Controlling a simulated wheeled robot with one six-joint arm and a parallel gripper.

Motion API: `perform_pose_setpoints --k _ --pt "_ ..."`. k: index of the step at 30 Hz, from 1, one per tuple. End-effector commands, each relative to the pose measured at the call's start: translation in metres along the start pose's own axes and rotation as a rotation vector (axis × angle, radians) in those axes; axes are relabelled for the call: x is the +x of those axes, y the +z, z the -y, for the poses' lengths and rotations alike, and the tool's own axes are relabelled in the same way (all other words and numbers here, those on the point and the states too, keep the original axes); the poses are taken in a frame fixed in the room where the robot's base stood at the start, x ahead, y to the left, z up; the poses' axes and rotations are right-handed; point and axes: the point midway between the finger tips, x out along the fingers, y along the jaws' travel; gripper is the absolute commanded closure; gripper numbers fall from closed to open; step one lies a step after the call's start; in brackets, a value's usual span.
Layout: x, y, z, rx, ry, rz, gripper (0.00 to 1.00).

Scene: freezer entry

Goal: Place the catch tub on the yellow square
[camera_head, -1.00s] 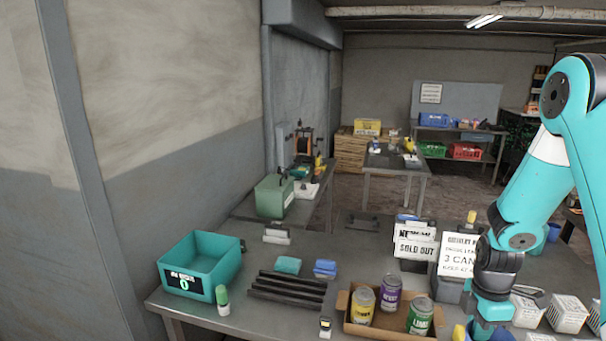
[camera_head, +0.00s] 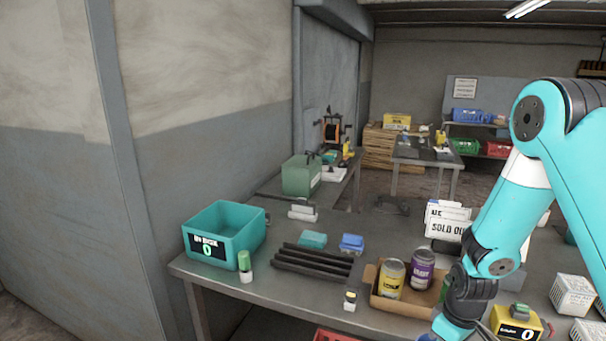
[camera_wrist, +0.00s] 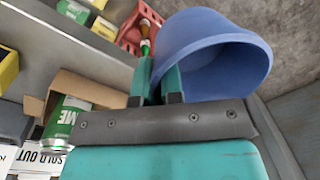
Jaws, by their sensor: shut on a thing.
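A blue round tub (camera_wrist: 205,45), which I take for the catch tub, shows in the wrist view, tilted with its open mouth facing the lower right. My gripper (camera_wrist: 157,75) is shut on its wall near the rim. The tub hangs out in front of the fingers, beyond the table edge. In the head view the tub and the fingertips are out of sight below the picture's bottom edge. I see no yellow square in either view.
A steel table (camera_head: 250,290) holds a teal bin (camera_head: 228,228), black rails (camera_head: 312,262), a cardboard box (camera_head: 400,303) with cans, and a yellow device (camera_head: 517,322). A red crate (camera_head: 340,336) sits low at the table's front; a red crate also shows in the wrist view (camera_wrist: 135,35).

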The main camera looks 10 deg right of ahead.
Motion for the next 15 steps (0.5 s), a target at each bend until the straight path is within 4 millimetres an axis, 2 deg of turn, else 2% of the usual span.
perform_pose_setpoints --k 1,6,10,15 --pt "0.027 -0.006 0.009 0.067 -0.005 -0.004 1.00" --pt "0.060 -0.020 0.032 0.292 -0.016 -0.022 1.00" --pt "0.072 -0.025 0.042 0.390 -0.025 -0.027 1.00" --pt "0.074 -0.026 0.045 0.433 -0.027 -0.030 1.00"
